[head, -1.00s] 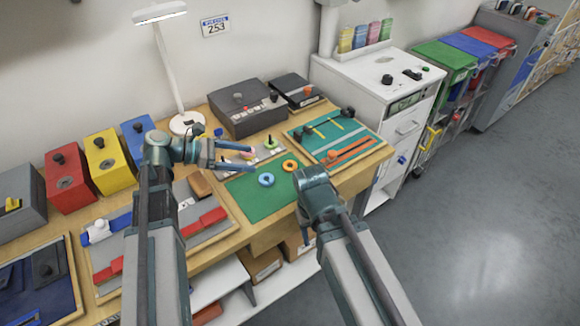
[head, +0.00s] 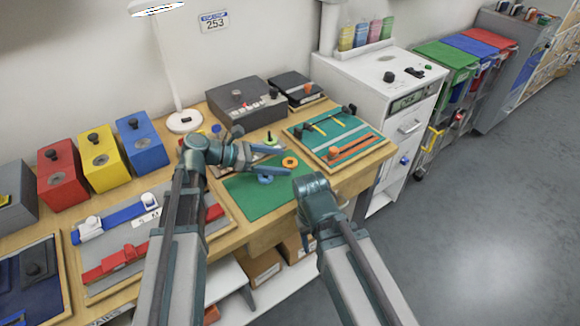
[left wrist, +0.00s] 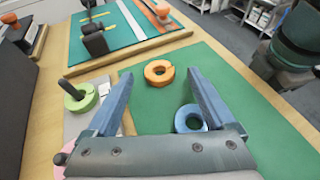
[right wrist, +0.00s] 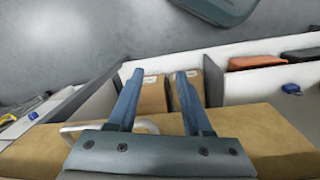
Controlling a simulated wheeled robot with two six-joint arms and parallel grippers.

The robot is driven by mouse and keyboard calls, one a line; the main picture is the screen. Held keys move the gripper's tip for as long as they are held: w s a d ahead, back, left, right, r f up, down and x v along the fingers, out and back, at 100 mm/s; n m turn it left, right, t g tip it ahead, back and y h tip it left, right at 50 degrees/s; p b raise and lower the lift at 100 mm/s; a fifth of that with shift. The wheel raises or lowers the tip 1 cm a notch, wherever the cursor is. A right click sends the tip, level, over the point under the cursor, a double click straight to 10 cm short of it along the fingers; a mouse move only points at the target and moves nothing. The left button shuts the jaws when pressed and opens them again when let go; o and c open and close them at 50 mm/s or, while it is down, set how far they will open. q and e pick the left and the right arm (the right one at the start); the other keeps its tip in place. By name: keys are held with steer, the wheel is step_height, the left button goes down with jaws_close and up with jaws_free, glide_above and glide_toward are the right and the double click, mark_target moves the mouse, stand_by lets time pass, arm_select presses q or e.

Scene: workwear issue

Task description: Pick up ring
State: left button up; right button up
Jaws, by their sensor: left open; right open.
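An orange ring (head: 290,162) lies flat on the green mat (head: 262,202); in the left wrist view the orange ring (left wrist: 159,74) lies ahead, between the fingertip lines. A blue ring (head: 265,179) lies nearer, partly covered by my left gripper (head: 285,160) in the head view. In the left wrist view the blue ring (left wrist: 191,118) shows beside the right finger. A green ring (left wrist: 81,97) sits around a dark peg beside the mat. My left gripper is open and empty over the mat. My right gripper (right wrist: 159,72) is open and empty, pointing down at the table's front edge.
A board with tools (head: 335,135) lies right of the mat. A grey control box (head: 247,105) and a lamp (head: 184,121) stand behind. Red, yellow and blue boxes (head: 142,142) stand left. Cardboard boxes (right wrist: 152,95) are on a shelf below. The mat's front part is clear.

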arm_select(q)
steer(key=shift+w+d+f, duration=0.15)
steer(key=shift+d+f, duration=0.1)
steer(key=shift+d, duration=0.3)
jaws_close()
arm_select(e)
steer(key=shift+f, duration=0.2)
arm_select(q)
steer(key=shift+r, duration=0.1)
arm_select(e)
steer(key=shift+r, duration=0.1)
